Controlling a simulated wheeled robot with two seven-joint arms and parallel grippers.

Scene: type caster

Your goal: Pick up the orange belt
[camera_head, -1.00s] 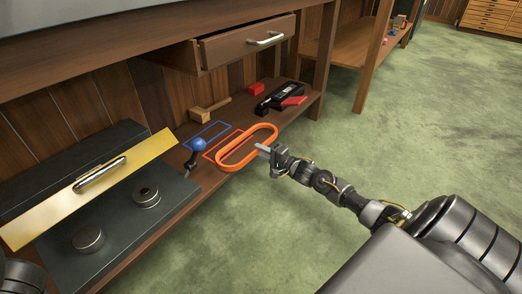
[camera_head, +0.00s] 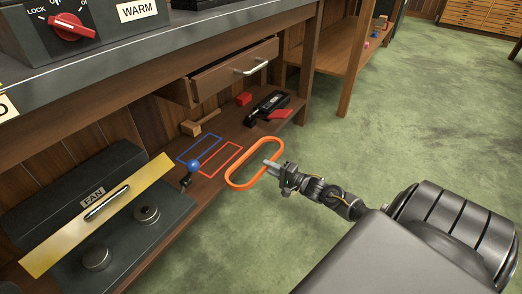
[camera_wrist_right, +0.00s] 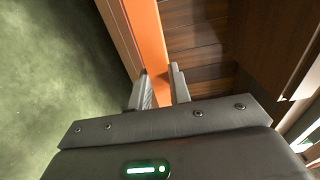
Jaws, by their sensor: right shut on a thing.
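The orange belt (camera_head: 235,168) is a long oval loop. In the head view it is held at the shelf's front edge, partly over the floor, just right of the red outlined rectangle. My right gripper (camera_head: 272,164) is shut on the near right side of the belt. In the right wrist view the orange belt (camera_wrist_right: 150,40) runs up from between the fingers of my right gripper (camera_wrist_right: 160,88). My left gripper is not in view.
The low wooden shelf (camera_head: 235,130) carries red and blue outlines, a blue-knobbed lever (camera_head: 194,166), a black and red tool (camera_head: 266,107) and a wooden block (camera_head: 199,122). A fan unit (camera_head: 100,215) stands left. A drawer (camera_head: 232,72) hangs open above. Green floor is clear at right.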

